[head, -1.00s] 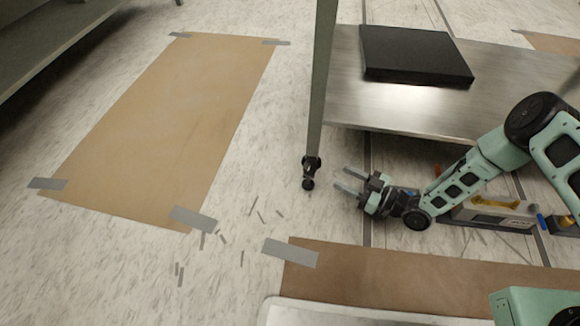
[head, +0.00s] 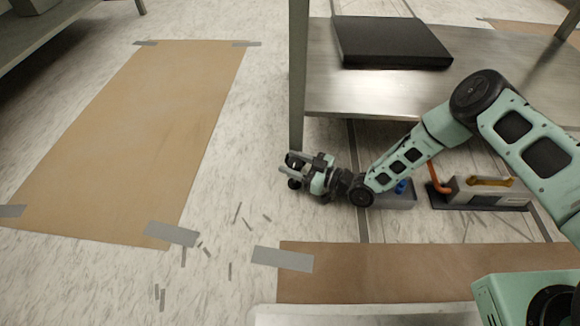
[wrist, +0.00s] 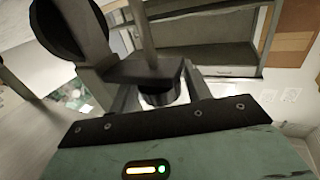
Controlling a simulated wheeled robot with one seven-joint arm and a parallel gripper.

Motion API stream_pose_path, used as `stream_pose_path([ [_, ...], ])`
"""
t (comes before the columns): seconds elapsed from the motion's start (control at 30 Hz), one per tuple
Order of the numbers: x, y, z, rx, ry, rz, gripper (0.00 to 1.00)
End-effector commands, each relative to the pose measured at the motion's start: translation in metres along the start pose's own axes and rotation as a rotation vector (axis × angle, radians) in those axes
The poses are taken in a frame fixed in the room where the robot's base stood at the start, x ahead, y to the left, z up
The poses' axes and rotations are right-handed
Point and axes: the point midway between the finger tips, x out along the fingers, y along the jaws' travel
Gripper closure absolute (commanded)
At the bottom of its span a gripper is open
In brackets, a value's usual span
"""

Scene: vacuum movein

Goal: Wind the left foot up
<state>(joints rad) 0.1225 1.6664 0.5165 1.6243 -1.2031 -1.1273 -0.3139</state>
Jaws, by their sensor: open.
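The left foot (head: 293,184) is the dark caster-and-foot assembly at the bottom of the steel table's front left leg (head: 298,80). It is partly hidden behind my gripper in the head view. In the wrist view a black wheel (wrist: 72,35), a dark bracket and a ribbed round knob (wrist: 160,97) show under the leg. My gripper (head: 288,174) is low over the floor at the foot. Its jaws are open, with the fingers on either side of the knob in the wrist view (wrist: 150,92). I cannot tell whether they touch it.
The table's lower shelf (head: 400,95) holds a flat black box (head: 390,42). A grey machine with an orange hose (head: 485,193) and a grey tray (head: 395,200) lie on the floor to the right. Taped brown sheets (head: 130,130) cover floor left and in front. Loose strips lie between.

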Motion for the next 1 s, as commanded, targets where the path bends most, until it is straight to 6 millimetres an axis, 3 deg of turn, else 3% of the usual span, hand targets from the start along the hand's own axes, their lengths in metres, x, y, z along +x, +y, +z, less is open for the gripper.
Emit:
stream_pose_path([
  [0.4, 0.0105, -0.0001, -0.0011, 0.0, 0.0, 0.0, 0.52],
  [0.43, 0.0105, -0.0001, -0.001, 0.0, 0.0, 0.0, 0.54],
  [0.53, 0.0104, -0.0002, -0.001, 0.0, 0.0, 0.0, 0.82],
  [0.57, 0.0103, -0.0001, -0.0009, 0.0, 0.0, 0.0, 0.84],
  [1.0, 0.0105, -0.0005, 0.0019, -0.006, 0.0, -0.1, 0.84],
])
